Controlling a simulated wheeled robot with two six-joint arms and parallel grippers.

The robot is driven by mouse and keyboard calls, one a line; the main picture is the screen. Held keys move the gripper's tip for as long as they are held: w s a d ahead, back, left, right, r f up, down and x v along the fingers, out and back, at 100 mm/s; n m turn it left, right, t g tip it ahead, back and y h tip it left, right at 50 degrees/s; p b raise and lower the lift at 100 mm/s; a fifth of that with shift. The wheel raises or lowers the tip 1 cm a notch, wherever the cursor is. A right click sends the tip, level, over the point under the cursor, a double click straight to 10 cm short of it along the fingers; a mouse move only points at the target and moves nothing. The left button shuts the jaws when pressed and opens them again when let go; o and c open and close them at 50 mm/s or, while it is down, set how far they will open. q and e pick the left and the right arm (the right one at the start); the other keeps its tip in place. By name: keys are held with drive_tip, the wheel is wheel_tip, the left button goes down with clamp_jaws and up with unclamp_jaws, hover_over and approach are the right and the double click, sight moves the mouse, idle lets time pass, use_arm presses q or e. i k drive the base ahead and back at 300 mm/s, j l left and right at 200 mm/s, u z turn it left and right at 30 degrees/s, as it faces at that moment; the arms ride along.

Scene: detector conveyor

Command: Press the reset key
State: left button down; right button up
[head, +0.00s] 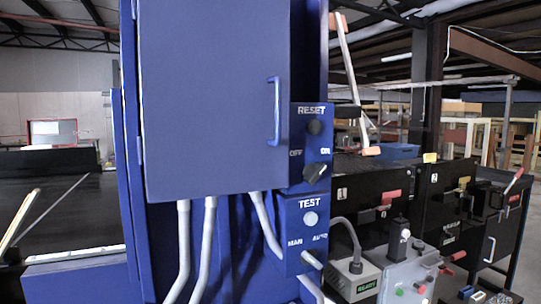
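The reset key (315,127) is a dark round button under the RESET label, on the blue control panel (296,150) to the right of the cabinet door. Below it is a dark OFF/ON rotary knob (315,173), turned at a slant. Lower is a pale round TEST button (311,218), with a MAN/AUTO selector (311,259) under it. Nothing covers the reset key. Neither of my grippers is in view.
The tall blue cabinet (210,100) has a projecting door handle (275,110) just left of the panel. Grey conduits (183,245) run below. A grey control box (408,275) and black numbered units (447,205) stand at right.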

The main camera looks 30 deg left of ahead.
sight(313, 127)
drive_tip(key=j+u, duration=0.1)
drive_tip(key=u, duration=0.8)
drive_tip(key=i+l, duration=0.05)
